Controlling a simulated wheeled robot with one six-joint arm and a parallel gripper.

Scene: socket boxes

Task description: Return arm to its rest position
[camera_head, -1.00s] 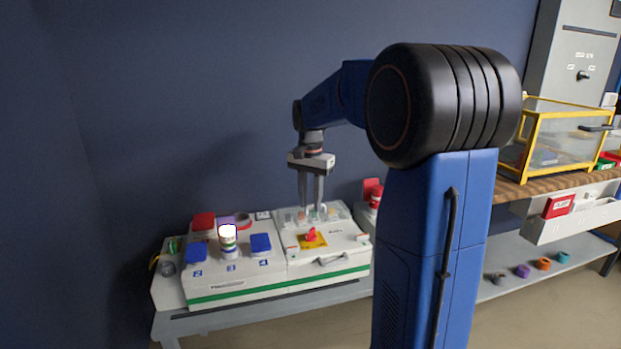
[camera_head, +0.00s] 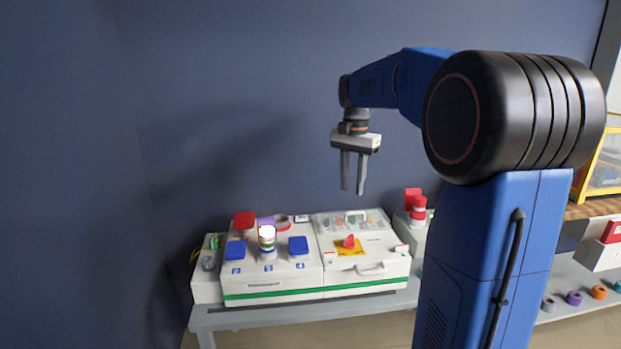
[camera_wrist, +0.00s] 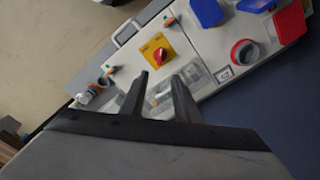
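My gripper (camera_head: 353,190) hangs from my blue arm, pointing down, in the air above the right-hand socket box. Its two fingers are apart with nothing between them. In the wrist view the open fingers (camera_wrist: 163,92) point toward the white box (camera_wrist: 135,55) with the red rotary switch (camera_wrist: 160,56) on a yellow plate. In the head view that box (camera_head: 385,268) and its red switch (camera_head: 349,241) stand below the gripper, well apart from it.
The left box (camera_head: 275,284) carries blue covers (camera_head: 235,250), (camera_head: 298,246) and a lit, striped round piece (camera_head: 267,236). A red-topped unit (camera_head: 417,208) stands at right. A grey table (camera_head: 240,318) bears them. A shelf with coloured rings (camera_head: 574,298) is at far right. Space around the gripper is clear.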

